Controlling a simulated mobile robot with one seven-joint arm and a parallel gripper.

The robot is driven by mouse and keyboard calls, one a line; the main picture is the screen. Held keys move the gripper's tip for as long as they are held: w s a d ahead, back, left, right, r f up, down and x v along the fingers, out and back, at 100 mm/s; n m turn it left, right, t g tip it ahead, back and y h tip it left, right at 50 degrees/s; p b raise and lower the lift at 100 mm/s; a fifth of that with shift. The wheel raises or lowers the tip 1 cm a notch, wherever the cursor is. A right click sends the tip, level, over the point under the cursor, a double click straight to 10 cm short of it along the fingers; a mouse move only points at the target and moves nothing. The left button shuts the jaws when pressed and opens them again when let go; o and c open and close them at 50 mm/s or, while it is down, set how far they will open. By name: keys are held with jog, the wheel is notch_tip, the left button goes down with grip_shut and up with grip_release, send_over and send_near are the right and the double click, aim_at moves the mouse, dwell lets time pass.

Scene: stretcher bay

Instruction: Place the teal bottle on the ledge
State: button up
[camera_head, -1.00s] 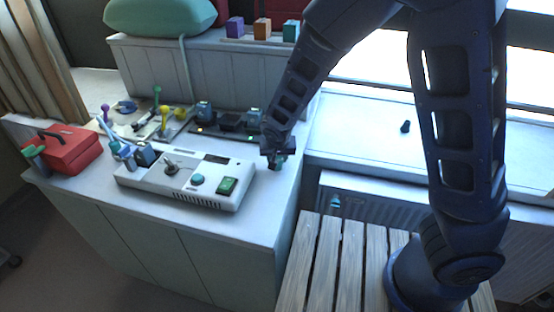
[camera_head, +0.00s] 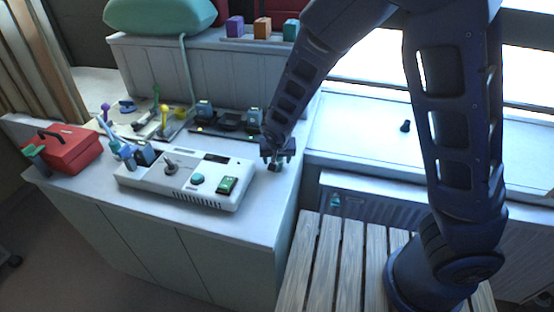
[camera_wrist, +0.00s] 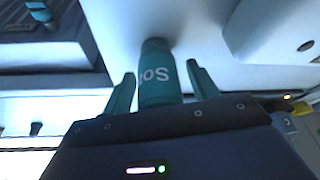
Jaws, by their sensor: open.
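The teal bottle (camera_wrist: 158,88) shows in the wrist view with white lettering and a dark cap. It lies between the two teal fingers of my gripper (camera_wrist: 161,85), with a gap on each side. My gripper is open. In the head view my gripper (camera_head: 277,158) is low over the right end of the white counter, and the bottle (camera_head: 274,168) shows only as a small dark shape under it. The pale window ledge (camera_head: 350,135) runs to the right of the counter. The bottle's lower end is hard to make out.
A white control box (camera_head: 190,180) stands just left of my gripper. Behind it are a dark rack (camera_head: 228,125) and a tool tray (camera_head: 140,128). A red case (camera_head: 70,150) is at far left. A small dark knob-like thing (camera_head: 405,126) stands on the otherwise clear ledge. A slatted bench (camera_head: 325,260) is in front.

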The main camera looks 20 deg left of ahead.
jog(key=v, duration=1.2)
jog(key=w+d+r+m, duration=0.1)
jog(key=w+d+r, duration=0.25)
jog(key=d, duration=0.45)
jog(key=w+d+r+g, duration=0.15)
jog(key=w+d, duration=0.25)
jog(key=d, duration=0.5)
jog(key=w+d+r+m, duration=0.1)
jog(key=w+d+r, duration=0.3)
jog(key=d, duration=0.4)
jog(key=s+d+r, duration=0.2)
jog(key=s+d, duration=0.1)
jog(key=d, duration=0.4)
jog(key=s+d+r+m+t+h, duration=0.1)
jog(key=s+d+r, duration=0.2)
jog(key=d, duration=0.3)
jog(key=s+d+r+t, duration=0.1)
jog(key=s+d+r, duration=0.1)
jog(key=s+d, duration=0.3)
jog(key=d, duration=0.2)
jog(key=shift+d+r+m, duration=0.3)
jog(key=shift+r, duration=0.05)
